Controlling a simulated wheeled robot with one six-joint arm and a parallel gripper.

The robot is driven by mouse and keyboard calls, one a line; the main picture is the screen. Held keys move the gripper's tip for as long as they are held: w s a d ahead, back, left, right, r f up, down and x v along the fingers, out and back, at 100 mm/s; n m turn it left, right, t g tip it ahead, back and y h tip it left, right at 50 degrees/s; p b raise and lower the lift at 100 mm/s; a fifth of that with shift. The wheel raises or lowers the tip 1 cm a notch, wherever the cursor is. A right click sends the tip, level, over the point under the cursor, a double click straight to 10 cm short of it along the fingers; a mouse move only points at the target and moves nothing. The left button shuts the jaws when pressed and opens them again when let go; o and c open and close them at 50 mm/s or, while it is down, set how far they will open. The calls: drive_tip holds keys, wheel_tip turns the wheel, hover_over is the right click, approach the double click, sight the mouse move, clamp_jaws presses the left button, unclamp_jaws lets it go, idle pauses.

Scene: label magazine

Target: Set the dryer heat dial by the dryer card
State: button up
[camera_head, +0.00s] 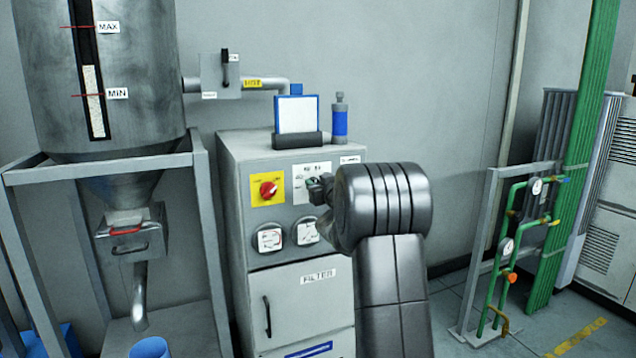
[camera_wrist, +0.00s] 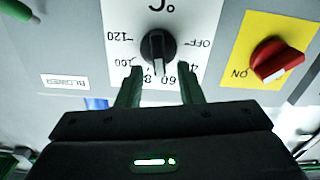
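The heat dial (camera_wrist: 156,46) is a black knob on a white scale plate (camera_wrist: 112,18), upside down in the wrist view. Its scale shows OFF, a partly covered 4, 60, a partly covered 8, 100 and 120. The white pointer line faces down the picture, between the 60 and the 8. My gripper (camera_wrist: 158,70) is open, its two fingers apart on either side of the knob's lower end, with nothing clearly held. In the head view my gripper (camera_head: 318,187) is at the scale plate (camera_head: 308,168) and hides the dial. A white blue-edged card (camera_head: 297,115) stands on the cabinet, no text readable.
A red rotary switch (camera_head: 267,189) on a yellow plate is beside the dial; it shows in the wrist view too (camera_wrist: 278,58). Two round gauges (camera_head: 269,239) are below. A blue bottle (camera_head: 340,122) stands on top of the cabinet. A hopper (camera_head: 112,80) is at left.

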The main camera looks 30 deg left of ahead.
drive_tip(key=shift+c, duration=0.2)
clamp_jaws()
drive_tip(key=shift+s+a+f+n+b, duration=0.1)
drive_tip(key=shift+n+b, duration=0.5)
drive_tip(key=shift+n, duration=0.5)
drive_tip(key=shift+o, duration=0.2)
unclamp_jaws()
drive_tip(key=b+v, duration=0.1)
drive_tip(key=v, duration=1.2)
drive_tip(key=shift+s+d, duration=0.25)
drive_tip(key=shift+d, duration=0.1)
drive_tip(key=shift+a, duration=0.1)
